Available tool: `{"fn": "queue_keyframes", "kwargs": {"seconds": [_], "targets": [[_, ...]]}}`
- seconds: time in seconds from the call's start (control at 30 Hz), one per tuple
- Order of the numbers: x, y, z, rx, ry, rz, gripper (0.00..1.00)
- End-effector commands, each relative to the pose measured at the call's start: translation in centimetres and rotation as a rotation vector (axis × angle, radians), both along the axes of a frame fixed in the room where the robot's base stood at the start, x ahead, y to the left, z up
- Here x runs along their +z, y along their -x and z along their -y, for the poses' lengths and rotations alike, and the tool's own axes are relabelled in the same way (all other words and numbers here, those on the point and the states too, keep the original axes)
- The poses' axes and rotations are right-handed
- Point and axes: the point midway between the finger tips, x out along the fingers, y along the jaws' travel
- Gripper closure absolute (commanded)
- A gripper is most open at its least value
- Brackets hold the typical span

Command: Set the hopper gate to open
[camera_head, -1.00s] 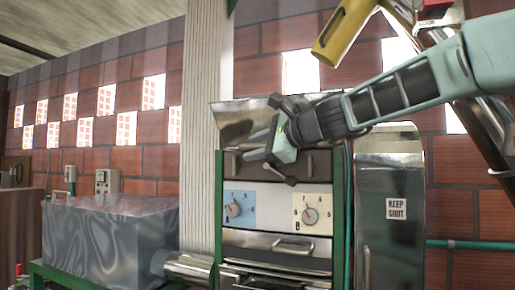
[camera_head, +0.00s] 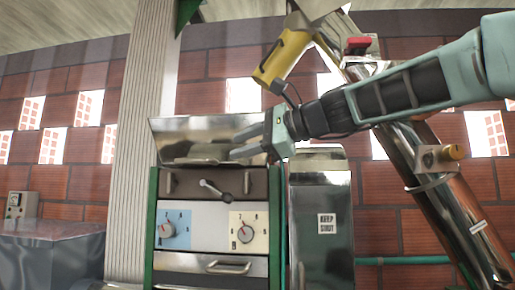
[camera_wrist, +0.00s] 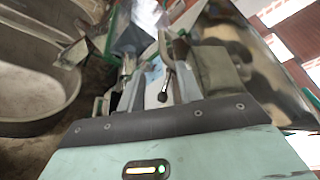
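The machine's metal hopper (camera_head: 205,140) sits on top of the green-framed cabinet. Below it, on a brown panel (camera_head: 255,183), a metal lever with a dark knob (camera_head: 226,197) slants down to the right. I take it for the gate lever; no open or shut marking is readable. My gripper (camera_head: 240,143) is in front of the hopper, above and right of the lever, fingers pointing left and apart, empty. In the wrist view, the lever's dark knob (camera_wrist: 163,96) shows between the finger outlines; whether it lies between or beyond them is unclear.
Below the panel are a blue dial (camera_head: 167,230), a cream dial (camera_head: 247,231) and a drawer handle (camera_head: 228,267). A metal cabinet marked "KEEP SHUT" (camera_head: 319,250) stands at the right. A slanted pipe (camera_head: 440,190) and a yellow cylinder (camera_head: 283,57) are near my arm.

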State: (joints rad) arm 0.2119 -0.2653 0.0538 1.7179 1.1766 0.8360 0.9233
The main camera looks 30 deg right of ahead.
Motion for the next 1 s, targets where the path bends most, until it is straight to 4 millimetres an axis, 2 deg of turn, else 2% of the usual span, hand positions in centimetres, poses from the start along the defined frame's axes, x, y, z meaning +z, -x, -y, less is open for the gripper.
{"fn": "queue_keyframes", "kwargs": {"seconds": [0.1,0.3,0.83,0.93,1.0], "targets": [[0.1,1.4,1.0,-0.001,0.001,0.004,0.65],[0.6,2.5,1.7,0.001,0.001,0.0,0.65],[0.7,2.5,1.8,0.001,0.001,0.0,0.65],[-0.4,2.3,1.2,0.015,0.025,-0.011,0.65],[-2.4,2.0,0.2,0.041,0.075,-0.032,0.65]]}}
